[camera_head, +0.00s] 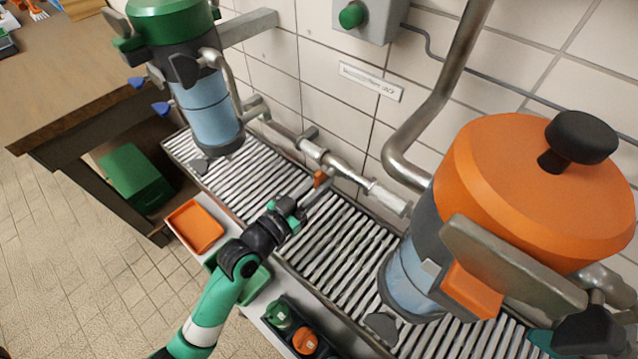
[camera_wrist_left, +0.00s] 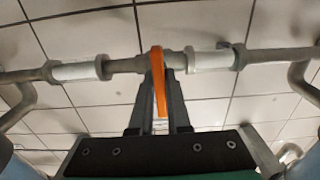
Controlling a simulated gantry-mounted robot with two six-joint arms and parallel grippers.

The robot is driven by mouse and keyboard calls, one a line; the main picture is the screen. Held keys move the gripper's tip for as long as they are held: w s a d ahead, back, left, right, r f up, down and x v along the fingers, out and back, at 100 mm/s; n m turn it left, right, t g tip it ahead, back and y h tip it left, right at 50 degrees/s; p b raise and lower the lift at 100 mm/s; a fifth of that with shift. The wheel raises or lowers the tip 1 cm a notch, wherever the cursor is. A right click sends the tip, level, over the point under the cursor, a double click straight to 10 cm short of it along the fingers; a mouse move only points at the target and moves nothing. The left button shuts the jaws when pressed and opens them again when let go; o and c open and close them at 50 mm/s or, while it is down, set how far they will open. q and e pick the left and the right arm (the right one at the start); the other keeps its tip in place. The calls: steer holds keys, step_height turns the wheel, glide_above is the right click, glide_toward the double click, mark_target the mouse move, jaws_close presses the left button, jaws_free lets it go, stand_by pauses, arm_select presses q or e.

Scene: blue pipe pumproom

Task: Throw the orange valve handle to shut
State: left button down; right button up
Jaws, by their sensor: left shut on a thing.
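The orange valve handle (camera_head: 320,178) sits on the valve of the metal pipe (camera_head: 345,172) along the tiled wall, between the two large vessels. In the left wrist view the handle (camera_wrist_left: 158,80) is a narrow orange lever standing crosswise to the pipe (camera_wrist_left: 115,67). My left gripper (camera_head: 317,187) reaches the handle from the front. Its two fingers (camera_wrist_left: 160,95) are shut on the handle, one on each side. The fingers partly hide the handle in the head view.
A green-topped vessel (camera_head: 205,105) stands at left, and a large orange-lidded vessel (camera_head: 540,185) at right. A ribbed drain grate (camera_head: 335,240) runs below the pipe. An orange tray (camera_head: 194,227) lies in front of the grate.

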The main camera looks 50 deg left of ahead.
arm_select(q)
steer(key=shift+m, duration=0.3)
steer(key=c, duration=0.9)
jaws_free()
steer(key=shift+s, duration=0.15)
steer(key=shift+s, duration=0.35)
steer(key=s, duration=0.7)
steer(key=s+d, duration=0.1)
steer(key=s, duration=0.2)
steer(key=shift+s+d+p, duration=0.1)
steer(key=shift+s+p, duration=0.2)
steer(key=shift+s, duration=0.05)
